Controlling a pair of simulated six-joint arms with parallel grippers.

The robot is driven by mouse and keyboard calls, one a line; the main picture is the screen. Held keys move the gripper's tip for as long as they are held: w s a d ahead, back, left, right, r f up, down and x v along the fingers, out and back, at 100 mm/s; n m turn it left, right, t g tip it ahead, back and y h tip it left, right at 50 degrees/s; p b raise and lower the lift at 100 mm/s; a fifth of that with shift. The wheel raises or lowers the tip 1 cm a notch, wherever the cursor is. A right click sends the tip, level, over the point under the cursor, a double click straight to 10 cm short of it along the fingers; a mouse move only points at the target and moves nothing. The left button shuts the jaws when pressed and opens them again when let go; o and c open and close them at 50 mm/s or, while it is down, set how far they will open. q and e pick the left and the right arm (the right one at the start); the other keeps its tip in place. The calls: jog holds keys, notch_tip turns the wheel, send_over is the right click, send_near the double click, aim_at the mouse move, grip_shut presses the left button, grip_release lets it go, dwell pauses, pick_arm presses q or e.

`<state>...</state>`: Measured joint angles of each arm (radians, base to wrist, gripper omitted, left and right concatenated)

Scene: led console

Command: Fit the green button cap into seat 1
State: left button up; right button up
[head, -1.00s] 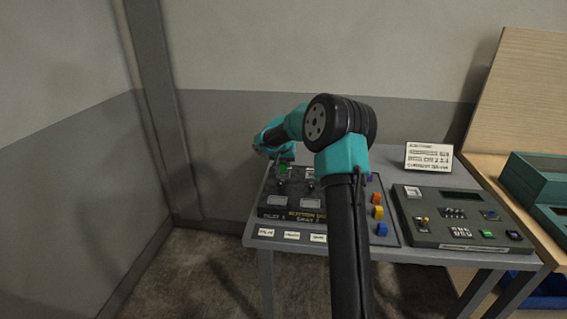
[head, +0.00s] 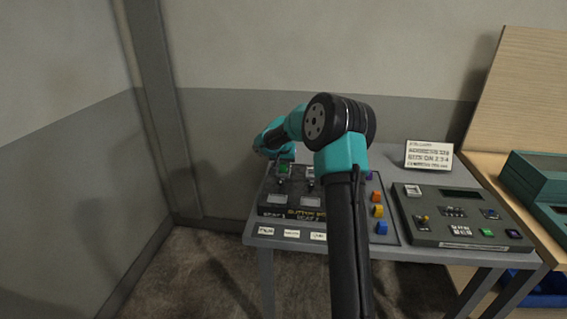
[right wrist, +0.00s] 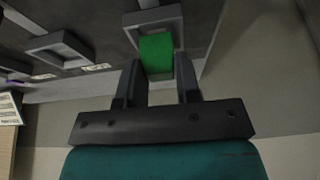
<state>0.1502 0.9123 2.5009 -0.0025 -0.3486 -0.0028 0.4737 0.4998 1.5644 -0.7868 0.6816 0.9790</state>
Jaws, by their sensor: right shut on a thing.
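The green button cap (right wrist: 156,54) is between the two fingers of my right gripper (right wrist: 160,84) in the right wrist view. The gripper is shut on it. The cap's far end meets a square grey seat frame (right wrist: 152,20); I cannot tell how deep it sits in that frame. In the head view the green cap (head: 284,167) shows small at the left back of the dark button panel (head: 272,211), just below my right gripper (head: 281,160). My right forearm covers part of the panel. My left gripper is not in view.
Another square seat frame (right wrist: 59,49) shows beside it in the right wrist view. Orange (head: 377,211), yellow and blue (head: 381,228) caps stand on the panel's right side. A console with a display (head: 460,195) and a white sign (head: 428,156) are further right.

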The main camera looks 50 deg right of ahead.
jog(key=shift+f, duration=0.65)
dwell(0.8)
jog(key=o, duration=1)
jog(key=shift+r, duration=0.15)
jog(key=v, duration=1.7)
jog(key=shift+a, duration=0.15)
